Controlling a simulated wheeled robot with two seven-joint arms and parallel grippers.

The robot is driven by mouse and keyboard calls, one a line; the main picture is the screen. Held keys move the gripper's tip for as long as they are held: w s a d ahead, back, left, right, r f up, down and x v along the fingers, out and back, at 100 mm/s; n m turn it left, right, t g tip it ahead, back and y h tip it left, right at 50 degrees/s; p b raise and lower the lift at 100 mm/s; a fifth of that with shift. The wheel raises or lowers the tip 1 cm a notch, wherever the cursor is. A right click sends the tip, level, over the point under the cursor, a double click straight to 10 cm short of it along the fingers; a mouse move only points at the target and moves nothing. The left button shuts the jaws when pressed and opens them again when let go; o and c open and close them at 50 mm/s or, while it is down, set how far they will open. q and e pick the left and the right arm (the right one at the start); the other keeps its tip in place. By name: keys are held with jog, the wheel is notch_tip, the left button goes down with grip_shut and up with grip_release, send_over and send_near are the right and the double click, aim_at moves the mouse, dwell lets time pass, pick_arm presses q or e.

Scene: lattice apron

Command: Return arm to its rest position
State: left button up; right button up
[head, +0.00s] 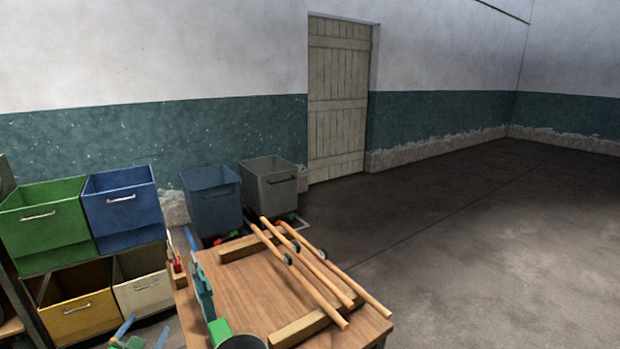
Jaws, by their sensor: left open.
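My left gripper (147,328) appears at the bottom left, beside the left edge of the wooden table. It has two blue fingers set apart with a gap between them, and it looks empty. Its lower part and most of the arm are cut off by the bottom of the view. It does not appear to touch the table. My right gripper cannot be made out.
The wooden table (245,290) holds several dowels (300,262) across wooden rails. Teal and green items and a dark cup crowd its left edge. Green (45,222), blue (124,208) and yellow (80,312) bins stand left. Floor (480,240) at right is clear.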

pick_arm(q)
jog(key=s+d+f+n+g+h, duration=0.1)
jog(key=s+d+f+g, duration=0.25)
jog(key=s+f, duration=0.75)
jog(key=s+d+f+g+h, duration=0.1)
jog(key=s+d+f+g, duration=0.45)
jog(key=f, duration=0.85)
jog(key=s+d+f+g, duration=0.1)
jog(key=s+d+f, duration=0.2)
jog(key=s, duration=0.7)
jog(key=s+d+f+g+h, duration=0.1)
jog(key=s+d+f+g, duration=0.1)
jog(key=s, duration=0.7)
jog(key=s+d+f+g, duration=0.1)
jog(key=s+d+f, duration=0.3)
jog(key=s, duration=0.6)
jog(key=shift+s+f+n, duration=0.3)
jog(key=shift+f, duration=0.45)
